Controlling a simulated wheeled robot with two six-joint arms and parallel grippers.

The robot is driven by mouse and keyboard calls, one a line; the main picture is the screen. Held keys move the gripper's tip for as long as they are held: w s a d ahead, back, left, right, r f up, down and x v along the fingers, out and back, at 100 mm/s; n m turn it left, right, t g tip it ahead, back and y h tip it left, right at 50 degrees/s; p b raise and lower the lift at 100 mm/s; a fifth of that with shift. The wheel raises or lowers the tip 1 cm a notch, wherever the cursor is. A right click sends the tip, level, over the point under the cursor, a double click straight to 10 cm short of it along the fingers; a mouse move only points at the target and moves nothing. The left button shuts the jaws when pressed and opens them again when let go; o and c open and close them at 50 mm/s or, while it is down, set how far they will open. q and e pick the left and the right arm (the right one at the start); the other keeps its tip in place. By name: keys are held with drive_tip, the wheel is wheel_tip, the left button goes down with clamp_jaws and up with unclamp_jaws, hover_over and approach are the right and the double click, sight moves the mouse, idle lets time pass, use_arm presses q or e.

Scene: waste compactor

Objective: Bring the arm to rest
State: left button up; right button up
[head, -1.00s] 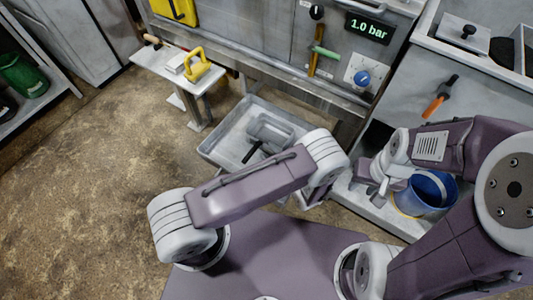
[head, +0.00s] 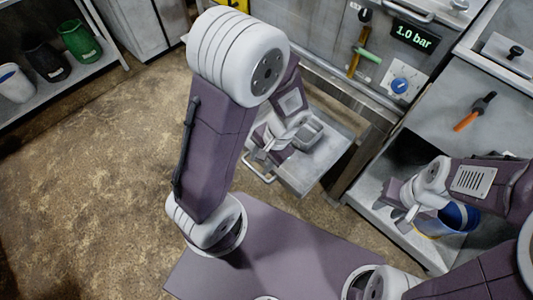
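My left arm rises from my base and bends at a raised elbow. My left gripper (head: 266,152) points down over the grey tray (head: 322,172) below the machine front. Its fingers are small and partly hidden by my wrist, so I cannot tell whether they are open or shut. My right arm comes in from the right edge. My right gripper (head: 401,207) is over the lower shelf, just left of the blue bucket (head: 458,217). I cannot tell its opening.
A shelf with a green bin (head: 80,40) stands upper left. The floor at left is clear.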

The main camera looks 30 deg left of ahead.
use_arm(q)
drive_tip(key=r+n+t+h, duration=0.2)
drive_tip(key=r+n+h, duration=0.1)
drive_tip(key=r+n, duration=0.1)
drive_tip(key=shift+d+t, duration=0.35)
drive_tip(key=shift+t, duration=0.05)
wheel_tip(320, 180, up, 14)
drive_tip(key=p, duration=1.4)
drive_tip(key=shift+r, duration=0.2)
